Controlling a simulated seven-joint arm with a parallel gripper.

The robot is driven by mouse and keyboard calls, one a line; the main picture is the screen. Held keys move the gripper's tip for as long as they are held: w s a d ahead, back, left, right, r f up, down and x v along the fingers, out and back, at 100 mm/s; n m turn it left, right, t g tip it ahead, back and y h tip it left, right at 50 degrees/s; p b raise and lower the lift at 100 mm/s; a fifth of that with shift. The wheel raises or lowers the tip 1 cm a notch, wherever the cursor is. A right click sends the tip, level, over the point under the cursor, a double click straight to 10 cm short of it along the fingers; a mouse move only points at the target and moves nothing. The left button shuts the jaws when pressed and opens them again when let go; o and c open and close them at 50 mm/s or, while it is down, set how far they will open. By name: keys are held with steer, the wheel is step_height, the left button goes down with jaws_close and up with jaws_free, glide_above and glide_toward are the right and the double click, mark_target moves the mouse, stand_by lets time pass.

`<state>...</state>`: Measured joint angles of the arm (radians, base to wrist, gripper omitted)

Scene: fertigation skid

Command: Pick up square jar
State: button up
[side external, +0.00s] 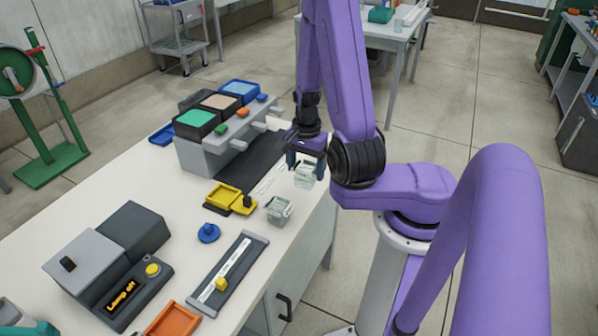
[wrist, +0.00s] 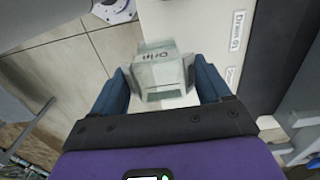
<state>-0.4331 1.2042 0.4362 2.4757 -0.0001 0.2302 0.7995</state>
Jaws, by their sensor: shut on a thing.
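A square glass jar (wrist: 162,72) with a printed label sits between the blue fingers of my gripper (wrist: 166,88) in the wrist view. The fingers are shut on its sides. In the side view the same jar (side external: 304,175) hangs below my gripper (side external: 305,163), over the right back part of the white table. I cannot tell whether its base is clear of the table. A second similar clear jar (side external: 279,210) stands on the table nearer the camera, apart from my gripper.
A grey dispenser rack (side external: 196,155) with coloured bins stands left of my gripper, with a dark mat (side external: 250,160) before it.

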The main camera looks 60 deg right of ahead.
mark_target(315, 175)
steer(key=s+r, duration=0.1)
steer(key=s+a+r, duration=0.1)
steer(key=s, duration=0.1)
steer(key=shift+s+a+r, duration=0.1)
steer(key=shift+r, duration=0.15)
steer(key=shift+s+a+r, duration=1.15)
steer(key=shift+s+r, duration=0.25)
steer(key=shift+s, duration=1.65)
steer(key=w, duration=0.2)
steer(key=w+d, duration=0.1)
steer(key=w, duration=0.1)
steer(key=w+d, duration=0.1)
steer(key=w, duration=0.2)
steer(key=shift+r, duration=0.15)
steer(key=w+a, duration=0.4)
steer(key=w, duration=0.8)
steer(key=w+a, duration=0.4)
steer(key=w, duration=0.7)
steer(key=shift+w+a+f, duration=0.1)
steer(key=shift+f, duration=2.75)
steer(key=shift+w+f, duration=0.1)
steer(key=shift+f, duration=2.7)
